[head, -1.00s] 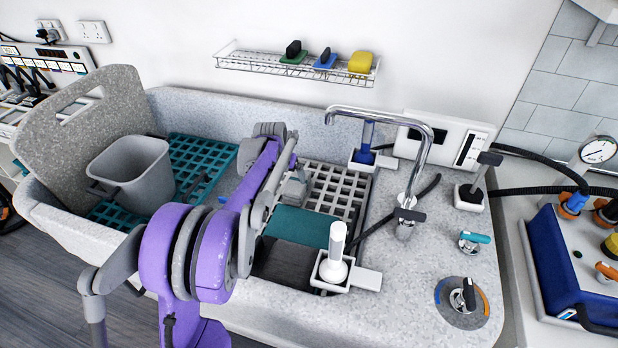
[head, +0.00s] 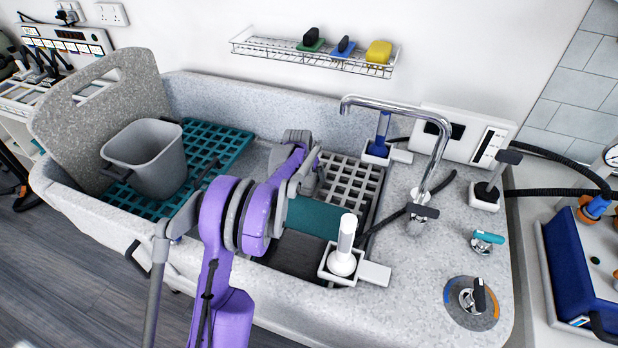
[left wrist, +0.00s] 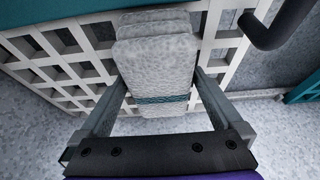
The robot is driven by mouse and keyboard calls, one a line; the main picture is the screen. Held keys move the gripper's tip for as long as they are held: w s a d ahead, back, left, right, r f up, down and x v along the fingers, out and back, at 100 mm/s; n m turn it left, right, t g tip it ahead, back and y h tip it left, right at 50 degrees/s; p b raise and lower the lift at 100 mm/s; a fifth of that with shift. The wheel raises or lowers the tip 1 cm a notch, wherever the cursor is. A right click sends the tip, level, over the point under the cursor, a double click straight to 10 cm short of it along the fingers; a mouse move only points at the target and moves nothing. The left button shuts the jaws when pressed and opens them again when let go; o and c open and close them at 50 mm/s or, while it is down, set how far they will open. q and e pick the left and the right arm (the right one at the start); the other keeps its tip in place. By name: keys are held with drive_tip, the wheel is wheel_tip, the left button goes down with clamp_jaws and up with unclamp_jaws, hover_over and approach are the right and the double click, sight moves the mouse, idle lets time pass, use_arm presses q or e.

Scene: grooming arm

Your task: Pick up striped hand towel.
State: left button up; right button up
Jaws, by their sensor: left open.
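The striped hand towel (left wrist: 152,68) is a folded, pale grey-white bundle with a teal stripe across its lower part in the left wrist view. It lies on the white grid rack (left wrist: 60,68). My left gripper (left wrist: 160,86) is open, with one finger on each side of the towel. A gap shows beside parts of the towel, and I cannot tell whether either finger touches it. In the head view my purple left arm reaches over the tub, and its links mostly hide the towel and the gripper. My right gripper is not in view.
The grey tub (head: 225,95) holds a teal grid (head: 222,145) and a grey bucket (head: 147,160) at left. A white-handled brush in a holder (head: 343,262) stands near the front rim. The chrome faucet (head: 440,155) rises at right, and a wire shelf (head: 270,50) hangs behind.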

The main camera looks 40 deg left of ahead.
use_arm(q)
drive_tip(key=c, duration=1.3)
drive_tip(key=shift+o, duration=0.2)
wheel_tip(320, 180, up, 10)
drive_tip(key=shift+p, duration=0.4)
